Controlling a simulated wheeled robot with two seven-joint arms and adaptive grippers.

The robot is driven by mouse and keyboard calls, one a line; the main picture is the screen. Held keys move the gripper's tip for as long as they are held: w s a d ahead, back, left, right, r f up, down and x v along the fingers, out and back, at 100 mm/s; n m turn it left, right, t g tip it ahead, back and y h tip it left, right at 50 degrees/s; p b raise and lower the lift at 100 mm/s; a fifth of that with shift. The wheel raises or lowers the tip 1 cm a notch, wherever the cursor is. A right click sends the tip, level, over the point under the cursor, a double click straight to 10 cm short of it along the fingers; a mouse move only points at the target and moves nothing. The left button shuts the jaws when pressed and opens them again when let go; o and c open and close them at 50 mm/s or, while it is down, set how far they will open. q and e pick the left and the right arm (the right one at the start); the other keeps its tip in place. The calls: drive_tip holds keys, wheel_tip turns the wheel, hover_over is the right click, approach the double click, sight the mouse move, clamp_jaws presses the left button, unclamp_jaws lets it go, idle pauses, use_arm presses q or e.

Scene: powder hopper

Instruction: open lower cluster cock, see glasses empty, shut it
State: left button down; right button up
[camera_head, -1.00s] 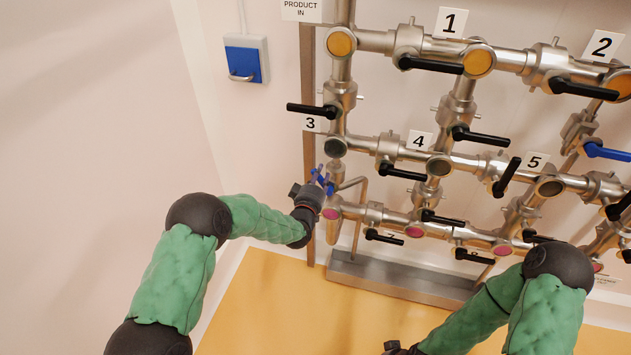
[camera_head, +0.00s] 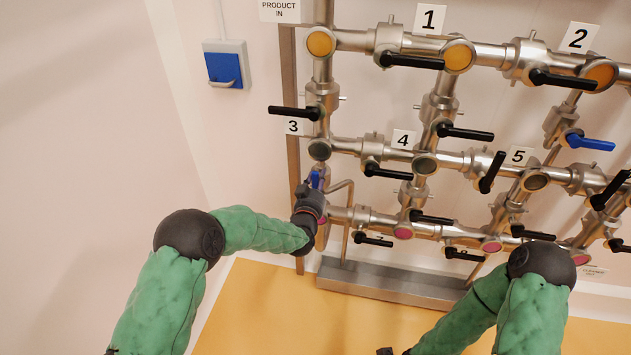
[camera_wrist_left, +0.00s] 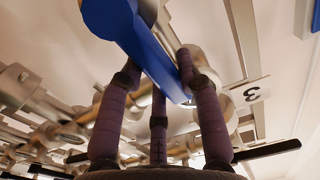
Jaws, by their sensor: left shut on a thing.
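The blue cock handle (camera_head: 315,180) is on the left upright pipe, just below the dark middle-row glass by label 3. In the left wrist view the blue lever (camera_wrist_left: 150,50) runs diagonally between my fingers. My left gripper (camera_head: 310,195) is shut on this handle and hides part of it and the pipe behind. The lower-row see glasses are pink: one left of centre (camera_head: 403,231), one further right (camera_head: 491,245), one near my right arm (camera_head: 581,259). My right gripper is mostly cut off at the bottom edge; only a dark bit (camera_head: 385,351) shows.
Black-handled valves fill the pipework, with orange glasses (camera_head: 320,43) above and dark ones (camera_head: 319,150) in the middle row. Another blue handle (camera_head: 590,142) is at right. A steel trough (camera_head: 390,283) stands below. A blue-fronted wall box (camera_head: 225,68) is at upper left.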

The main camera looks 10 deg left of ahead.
use_arm(q)
drive_tip(key=shift+d+m, duration=0.3)
drive_tip(key=shift+d, duration=0.1)
drive_tip(key=c, duration=1.2)
unclamp_jaws()
drive_tip(key=o, duration=0.3)
drive_tip(key=shift+d, duration=0.2)
drive_tip(key=shift+a, duration=0.15)
drive_tip(key=s, duration=1.2)
drive_tip(key=shift+a, duration=0.25)
